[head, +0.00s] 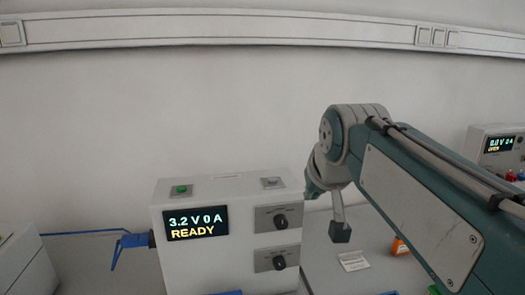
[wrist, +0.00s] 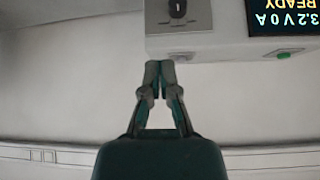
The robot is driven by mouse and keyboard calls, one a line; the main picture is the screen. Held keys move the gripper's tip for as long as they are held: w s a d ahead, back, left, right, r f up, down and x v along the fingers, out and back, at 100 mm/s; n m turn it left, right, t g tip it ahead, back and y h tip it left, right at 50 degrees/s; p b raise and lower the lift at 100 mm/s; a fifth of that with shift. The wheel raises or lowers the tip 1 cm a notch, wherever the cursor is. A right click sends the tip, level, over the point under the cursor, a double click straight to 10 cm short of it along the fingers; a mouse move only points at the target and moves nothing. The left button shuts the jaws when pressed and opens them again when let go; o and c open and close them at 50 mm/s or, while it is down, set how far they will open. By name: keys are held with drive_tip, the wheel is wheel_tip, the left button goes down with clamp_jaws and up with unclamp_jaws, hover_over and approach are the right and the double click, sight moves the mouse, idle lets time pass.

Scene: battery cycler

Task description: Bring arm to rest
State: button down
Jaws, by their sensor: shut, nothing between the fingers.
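My gripper (wrist: 159,66) shows in the wrist view with its two fingertips together and nothing between them. The fingertips are close to the edge of the battery cycler (wrist: 225,47), which appears upside down there; I cannot tell whether they touch it. In the head view my arm reaches in from the right, bent at a grey and teal joint, with its end just right of the cycler (head: 230,190). My fingers are hard to make out there. The cycler's display (head: 195,222) reads 3.2 V 0 A READY.
A second instrument (head: 495,150) stands at the far right. A blue clamp-like part with a cable (head: 130,243) is at the cycler's left. A small white card (head: 353,261) and an orange item (head: 399,246) lie on the bench to the right. A trunking rail (head: 250,28) crosses the wall.

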drive_tip(key=s+d+f+g, duration=0.1)
drive_tip(key=s+d+f, duration=0.1)
drive_tip(key=s+f, duration=0.7)
drive_tip(key=s+d+f+m+g+h, duration=0.1)
drive_tip(key=s+d+f, duration=0.2)
drive_tip(key=s+f, duration=0.6)
drive_tip(key=shift+s+d+f+m, duration=0.3)
drive_tip(key=shift+s+d+f, duration=0.05)
drive_tip(key=shift+s, duration=0.2)
